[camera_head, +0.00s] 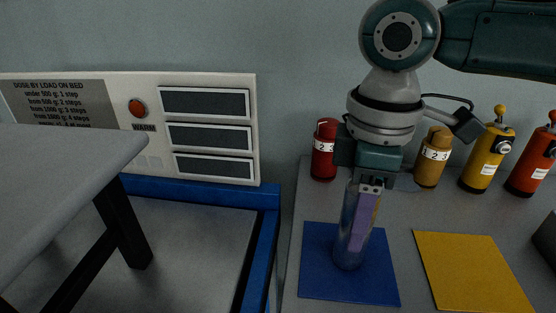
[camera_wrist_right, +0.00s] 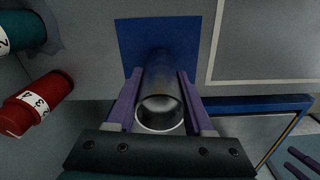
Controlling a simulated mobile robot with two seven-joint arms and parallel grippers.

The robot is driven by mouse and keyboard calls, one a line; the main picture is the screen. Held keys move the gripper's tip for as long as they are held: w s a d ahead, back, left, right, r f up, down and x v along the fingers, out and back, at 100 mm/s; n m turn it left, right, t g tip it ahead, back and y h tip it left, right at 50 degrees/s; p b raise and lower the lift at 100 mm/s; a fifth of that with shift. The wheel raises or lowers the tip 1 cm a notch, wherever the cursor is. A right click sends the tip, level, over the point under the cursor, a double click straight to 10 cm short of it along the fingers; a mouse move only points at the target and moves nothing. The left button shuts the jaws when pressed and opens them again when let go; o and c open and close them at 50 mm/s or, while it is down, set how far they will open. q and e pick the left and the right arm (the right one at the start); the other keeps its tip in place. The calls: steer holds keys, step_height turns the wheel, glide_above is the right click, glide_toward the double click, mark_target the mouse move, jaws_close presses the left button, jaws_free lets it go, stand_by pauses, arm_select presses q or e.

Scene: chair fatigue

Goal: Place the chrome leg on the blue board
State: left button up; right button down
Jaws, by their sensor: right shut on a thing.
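The chrome leg (camera_head: 349,248) is a shiny upright tube in the head view, tilted slightly. My right gripper (camera_head: 366,215) is shut on it, with purple fingers on either side of the tube. The leg's lower end is over the blue board (camera_head: 318,278), inside its outline; whether it touches the board is hard to tell. In the right wrist view the leg (camera_wrist_right: 160,112) shows its open round end between the fingers (camera_wrist_right: 158,100), and its far end meets the blue board (camera_wrist_right: 133,40) in the picture.
A yellow board (camera_head: 472,270) lies to the right of the blue one. A red canister (camera_head: 324,160), an amber one (camera_head: 432,160) and others stand behind. A blue-rimmed bed (camera_head: 262,240) is on the left, with a display panel (camera_head: 140,150) behind it and a grey top (camera_head: 60,165) in front.

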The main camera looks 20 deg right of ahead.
steer(key=shift+c, duration=1.4)
jaws_free()
step_height(320, 180, up, 12)
steer(key=p, duration=0.2)
steer(key=shift+r+p, duration=0.1)
steer(key=shift+p, duration=0.2)
